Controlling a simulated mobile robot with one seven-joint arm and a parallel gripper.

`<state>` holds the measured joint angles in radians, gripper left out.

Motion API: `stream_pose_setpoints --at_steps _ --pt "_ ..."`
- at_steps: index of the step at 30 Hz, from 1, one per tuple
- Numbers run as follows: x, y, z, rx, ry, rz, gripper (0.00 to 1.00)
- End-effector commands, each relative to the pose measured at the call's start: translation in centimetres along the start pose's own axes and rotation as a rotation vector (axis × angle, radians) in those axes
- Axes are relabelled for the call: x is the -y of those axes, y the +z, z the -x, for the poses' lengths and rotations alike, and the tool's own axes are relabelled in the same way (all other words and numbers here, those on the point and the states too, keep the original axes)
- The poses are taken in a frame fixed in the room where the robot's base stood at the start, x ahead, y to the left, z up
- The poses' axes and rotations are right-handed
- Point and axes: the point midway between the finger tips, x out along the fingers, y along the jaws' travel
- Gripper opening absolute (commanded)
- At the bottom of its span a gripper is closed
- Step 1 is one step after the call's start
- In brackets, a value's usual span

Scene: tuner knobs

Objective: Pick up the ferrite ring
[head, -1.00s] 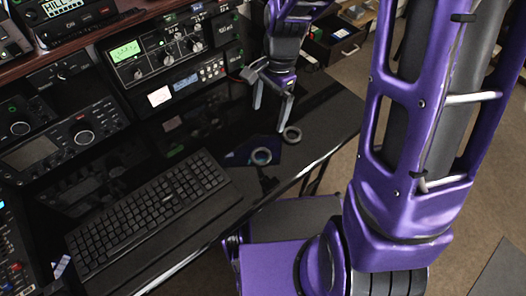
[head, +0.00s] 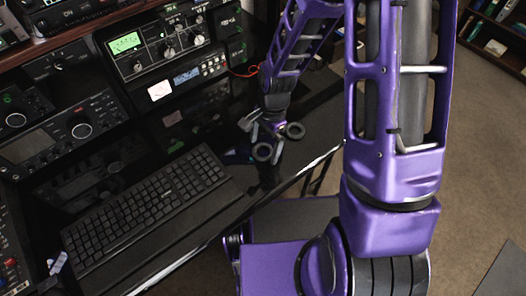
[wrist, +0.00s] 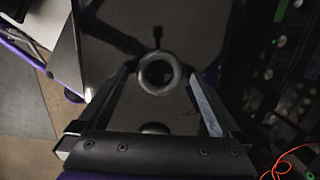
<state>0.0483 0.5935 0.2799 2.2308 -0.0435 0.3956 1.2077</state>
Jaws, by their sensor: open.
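Two dark grey rings show on the glossy black desk in the head view, a left one (head: 262,152) and a right one (head: 295,130). I cannot tell from looks alone which is the ferrite ring. My gripper (head: 264,136) is low over the desk beside them, fingers pointing down. A dark rounded shape (wrist: 153,128) shows nearer the palm, partly hidden. The gripper is open and empty.
A black keyboard (head: 150,198) lies left of the gripper. Radio units (head: 160,50) stand along the back, with a red cable (head: 245,72) near their right end. The desk's front edge is close to the rings, with floor beyond.

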Motion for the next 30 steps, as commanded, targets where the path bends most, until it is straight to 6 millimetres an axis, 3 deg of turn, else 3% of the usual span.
stream_pose_setpoints --at_steps 8,21,30 --pt "0.01 -0.02 -0.24 -0.001 0.0 0.0 0.98" --pt "0.01 -0.03 -0.22 -0.001 0.0 0.0 0.19" --pt "0.07 0.02 0.41 -0.002 -0.002 0.0 0.18"
